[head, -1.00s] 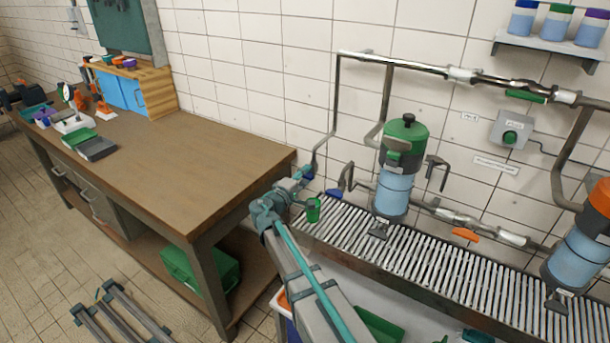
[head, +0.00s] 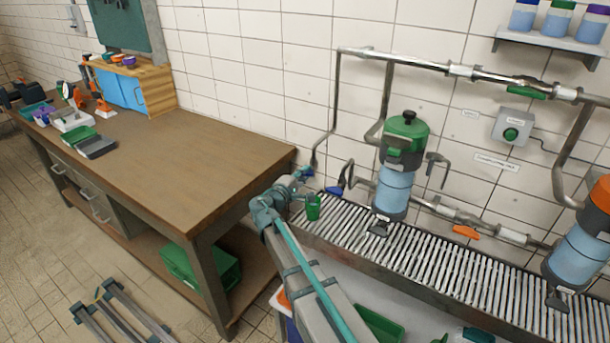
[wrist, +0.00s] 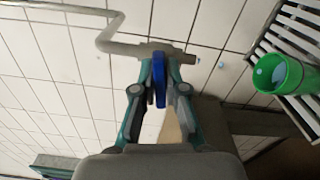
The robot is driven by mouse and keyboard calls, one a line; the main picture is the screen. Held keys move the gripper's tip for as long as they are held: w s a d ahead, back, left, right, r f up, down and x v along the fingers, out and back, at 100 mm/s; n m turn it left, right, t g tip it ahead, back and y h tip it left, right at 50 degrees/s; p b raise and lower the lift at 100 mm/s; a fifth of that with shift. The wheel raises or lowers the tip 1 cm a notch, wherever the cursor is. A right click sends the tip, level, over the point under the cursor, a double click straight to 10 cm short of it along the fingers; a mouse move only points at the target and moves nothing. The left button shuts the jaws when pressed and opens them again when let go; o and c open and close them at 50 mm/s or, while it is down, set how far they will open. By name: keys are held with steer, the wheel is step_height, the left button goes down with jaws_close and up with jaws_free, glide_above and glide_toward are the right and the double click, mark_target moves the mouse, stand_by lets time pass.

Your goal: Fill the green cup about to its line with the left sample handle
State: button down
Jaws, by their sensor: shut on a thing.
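The blue sample handle (wrist: 158,80) sits upright between my gripper's fingers (wrist: 158,88) in the wrist view, on the end of a grey pipe. My gripper (head: 303,174) is shut on it; in the head view the fingers are small and partly hidden by my arm. The green cup (head: 313,207) stands at the left end of the slatted drain grate (head: 420,245). In the wrist view the cup (wrist: 283,73) is at the right, apart from the gripper, with something pale inside. Its line and exact level cannot be made out.
A second blue lever (head: 334,190) is just right of my gripper. A green-topped tank (head: 400,165) stands over the grate, with an orange-topped tank (head: 585,240) further right. Pipes run along the wall. A wooden workbench (head: 190,165) is at the left.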

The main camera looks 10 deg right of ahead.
steer(key=shift+n, duration=0.4)
steer(key=c, duration=1.2)
jaws_free()
steer(key=shift+s+a, duration=0.1)
steer(key=v, duration=1.1)
steer(key=shift+s+a, duration=0.2)
steer(key=shift+s, duration=0.15)
